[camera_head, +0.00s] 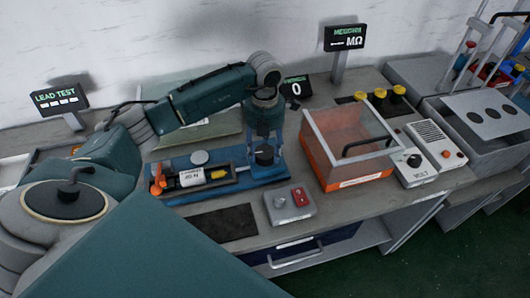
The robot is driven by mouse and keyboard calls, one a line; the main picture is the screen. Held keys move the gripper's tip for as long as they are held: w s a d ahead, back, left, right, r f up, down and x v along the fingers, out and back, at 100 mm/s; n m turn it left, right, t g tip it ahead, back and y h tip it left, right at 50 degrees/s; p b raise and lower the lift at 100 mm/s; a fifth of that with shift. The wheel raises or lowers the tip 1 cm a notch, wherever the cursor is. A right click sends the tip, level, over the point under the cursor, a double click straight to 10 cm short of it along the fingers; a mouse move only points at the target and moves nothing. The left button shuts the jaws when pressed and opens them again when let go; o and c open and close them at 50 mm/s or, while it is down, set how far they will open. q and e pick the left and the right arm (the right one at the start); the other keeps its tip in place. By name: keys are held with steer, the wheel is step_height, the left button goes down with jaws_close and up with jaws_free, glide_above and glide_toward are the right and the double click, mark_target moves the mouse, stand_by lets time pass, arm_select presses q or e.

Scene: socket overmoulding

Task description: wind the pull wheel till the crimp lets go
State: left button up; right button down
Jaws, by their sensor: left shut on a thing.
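A blue pull tester (225,190) stands on the bench, with a labelled white cylinder (191,177) and an orange clamp part (158,181) at its left end. My left gripper (264,156) points down at the tester's right end and is shut on the pull wheel, which its dark fingers mostly hide. The crimp is too small to make out. A small black display (296,87) behind the tester reads 0. My right gripper is not in view.
A clear-lidded orange box (347,150) stands right of the tester. A grey switch box (289,204) and a dark mat (223,224) lie in front. A LEAD TEST sign (60,97) stands at left.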

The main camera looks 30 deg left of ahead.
mark_target(265, 151)
arm_select(q)
steer(key=shift+r+m+b, duration=0.1)
steer(key=shift+m+b, duration=0.2)
steer(key=shift+m, duration=0.3)
steer(key=o, duration=1.2)
steer(key=shift+c, duration=0.2)
step_height(265, 151, up, 12)
